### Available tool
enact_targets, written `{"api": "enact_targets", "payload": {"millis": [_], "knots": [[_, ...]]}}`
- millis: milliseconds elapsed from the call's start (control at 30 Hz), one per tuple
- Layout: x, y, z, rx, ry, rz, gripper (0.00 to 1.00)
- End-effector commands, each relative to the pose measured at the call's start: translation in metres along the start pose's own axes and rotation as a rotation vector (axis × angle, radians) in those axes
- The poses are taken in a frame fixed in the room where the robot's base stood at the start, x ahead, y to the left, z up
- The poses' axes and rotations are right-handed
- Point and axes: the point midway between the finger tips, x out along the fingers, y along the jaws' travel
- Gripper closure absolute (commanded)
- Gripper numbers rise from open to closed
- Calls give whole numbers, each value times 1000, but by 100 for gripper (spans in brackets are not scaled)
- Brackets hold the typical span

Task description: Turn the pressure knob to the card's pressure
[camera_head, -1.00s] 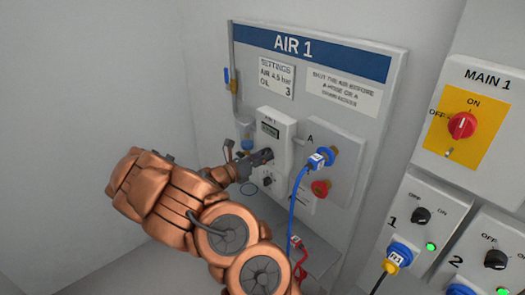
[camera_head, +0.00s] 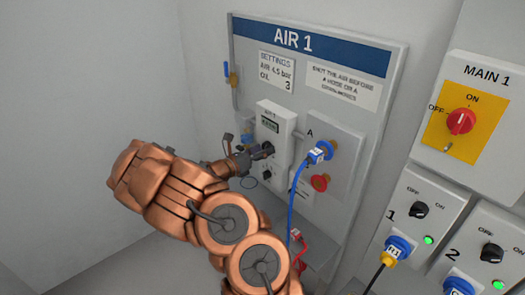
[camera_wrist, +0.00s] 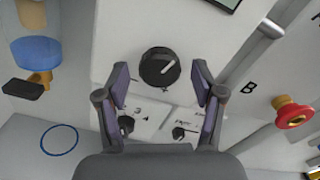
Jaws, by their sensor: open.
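The pressure knob (camera_wrist: 159,67) is a round black knob with a white pointer line, on a white unit (camera_head: 274,118) of the AIR 1 panel. In the wrist view its pointer line points to the upper right. My gripper (camera_wrist: 160,82) is open, with one finger on each side just below the knob and a gap to it. The head view shows my gripper (camera_head: 257,153) close to the unit, partly covering its front. The settings card (camera_head: 277,71) reads AIR 4.5 bar, OIL 3. A small display (camera_head: 270,126) sits above the knob; its reading is too small to tell.
Smaller black knobs (camera_wrist: 126,124) sit below. A blue hose (camera_head: 293,205) hangs from port A, right of the unit. A red and brass fitting (camera_wrist: 291,113) is at port B. A blue-capped bowl (camera_wrist: 36,52) is left of the unit.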

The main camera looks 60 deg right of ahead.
Motion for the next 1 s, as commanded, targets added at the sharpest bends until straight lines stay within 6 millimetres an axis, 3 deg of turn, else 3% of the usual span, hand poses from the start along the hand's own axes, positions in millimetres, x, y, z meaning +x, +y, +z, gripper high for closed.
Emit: {"api": "enact_targets", "payload": {"millis": [267, 800, 1000], "knots": [[-17, 1, 0, -1, -1, 3, 32], [-94, 1, 0, 0, -1, 4, 32], [-113, 1, 0, 1, 0, 2, 32]]}}
